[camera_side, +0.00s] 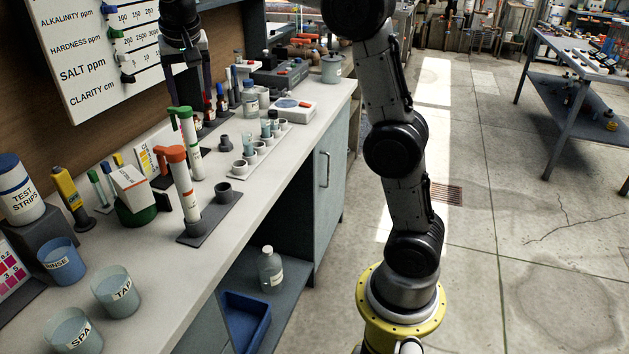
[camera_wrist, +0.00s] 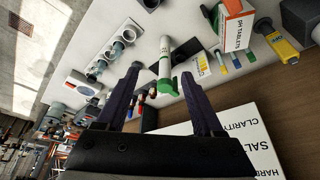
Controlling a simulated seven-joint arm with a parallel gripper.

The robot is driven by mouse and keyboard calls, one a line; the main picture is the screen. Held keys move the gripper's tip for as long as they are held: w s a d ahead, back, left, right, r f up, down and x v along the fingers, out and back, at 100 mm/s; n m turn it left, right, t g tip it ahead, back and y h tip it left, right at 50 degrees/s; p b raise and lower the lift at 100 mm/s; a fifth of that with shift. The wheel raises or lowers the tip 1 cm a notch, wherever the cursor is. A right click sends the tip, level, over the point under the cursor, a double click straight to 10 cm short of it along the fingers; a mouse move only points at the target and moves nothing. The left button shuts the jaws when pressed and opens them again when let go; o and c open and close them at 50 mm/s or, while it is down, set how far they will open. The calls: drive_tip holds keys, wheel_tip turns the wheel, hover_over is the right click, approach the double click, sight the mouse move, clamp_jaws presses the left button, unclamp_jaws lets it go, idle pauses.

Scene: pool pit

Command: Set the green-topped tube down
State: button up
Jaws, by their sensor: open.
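The green-topped tube (camera_side: 188,130), pale with a wide green cap, stands nearly upright on the bench behind the orange-topped tube (camera_side: 180,180). Its lower end is partly hidden in the side view, so I cannot tell what it rests in. My gripper (camera_side: 193,98) is open above and around the level of the green cap. In the wrist view, the green-topped tube (camera_wrist: 165,62) shows between the two spread fingers of my gripper (camera_wrist: 162,70). Neither finger visibly touches it. The orange-topped tube stands in a dark two-socket holder (camera_side: 205,228); the other socket is empty.
A row of small cups (camera_side: 251,157) stands to the right of the tubes. Cups labelled TAP (camera_side: 117,295) and SPA (camera_side: 75,335) stand near the front. A board (camera_side: 100,60) rises behind.

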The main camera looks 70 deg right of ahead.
drive_tip(key=s+a+f+n+t+y, duration=0.1)
drive_tip(key=s+a+n, duration=0.2)
drive_tip(key=s, duration=0.6)
drive_tip(key=s+a+f+n+t+y, duration=0.1)
drive_tip(key=s+a+n, duration=0.15)
drive_tip(key=s, duration=0.65)
drive_tip(key=s+a+f+n, duration=0.1)
drive_tip(key=s+f+n, duration=0.1)
drive_tip(key=s+f, duration=0.2)
drive_tip(key=s+a+f+n+y, duration=0.1)
drive_tip(key=s+f, duration=0.3)
drive_tip(key=s, duration=0.4)
drive_tip(key=shift+s+a+n+t, duration=0.3)
drive_tip(key=shift+a+n, duration=0.15)
drive_tip(key=shift+a, duration=0.35)
